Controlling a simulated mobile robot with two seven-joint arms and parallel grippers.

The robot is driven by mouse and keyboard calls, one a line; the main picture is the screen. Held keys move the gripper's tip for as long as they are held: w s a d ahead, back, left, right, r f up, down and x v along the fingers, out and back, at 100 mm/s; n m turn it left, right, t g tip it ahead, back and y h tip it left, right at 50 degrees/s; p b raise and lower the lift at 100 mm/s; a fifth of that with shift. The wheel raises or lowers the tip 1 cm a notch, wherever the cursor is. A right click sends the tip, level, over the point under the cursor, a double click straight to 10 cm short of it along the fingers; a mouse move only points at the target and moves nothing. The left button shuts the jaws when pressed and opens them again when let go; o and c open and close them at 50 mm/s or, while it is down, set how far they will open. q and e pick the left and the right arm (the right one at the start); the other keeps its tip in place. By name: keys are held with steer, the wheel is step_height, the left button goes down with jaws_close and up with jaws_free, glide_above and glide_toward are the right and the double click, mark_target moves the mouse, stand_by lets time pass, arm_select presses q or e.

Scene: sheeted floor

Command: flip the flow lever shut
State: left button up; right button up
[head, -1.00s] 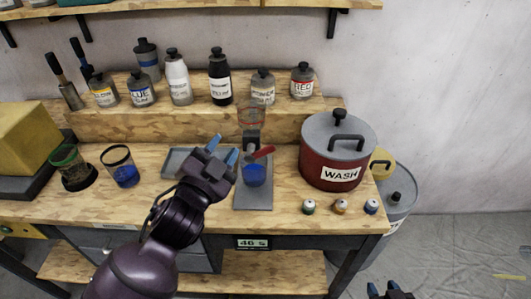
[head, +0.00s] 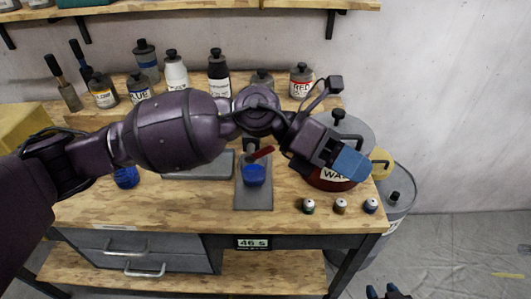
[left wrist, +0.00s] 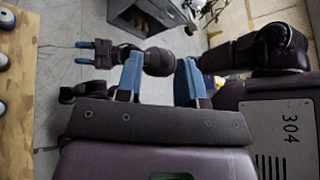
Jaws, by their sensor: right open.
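The flow lever (head: 261,154) is a small red handle on a grey stand (head: 252,198) at the middle of the bench. It points to the right and slightly up. A cup of blue liquid (head: 254,175) sits right under it. My left gripper (head: 350,163) is right of the lever, in front of the red WASH pot (head: 335,186), and not touching the lever. In the left wrist view its blue fingers (left wrist: 157,78) are apart with nothing between them. My left arm hides the top of the stand. My right gripper (head: 388,292) is open and empty at the bottom edge.
Several labelled bottles (head: 176,70) stand on the raised wooden shelf behind. Three small capped jars (head: 340,206) sit at the bench's front right. A grey tray (head: 205,168) lies left of the stand. A grey can (head: 395,200) stands beyond the right edge.

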arm_select(q)
step_height(320, 180, down, 2)
steer(key=w+a+m+y, duration=0.2)
steer(key=y, duration=0.3)
step_height(320, 180, up, 3)
steer(key=m+t+y, duration=0.2)
steer(key=t+y, duration=0.4)
steer(key=y, duration=0.2)
glide_above(266, 147)
step_height(266, 147, down, 11)
steer(key=shift+r+p, duration=0.15)
steer(key=shift+p, duration=0.3)
jaws_close()
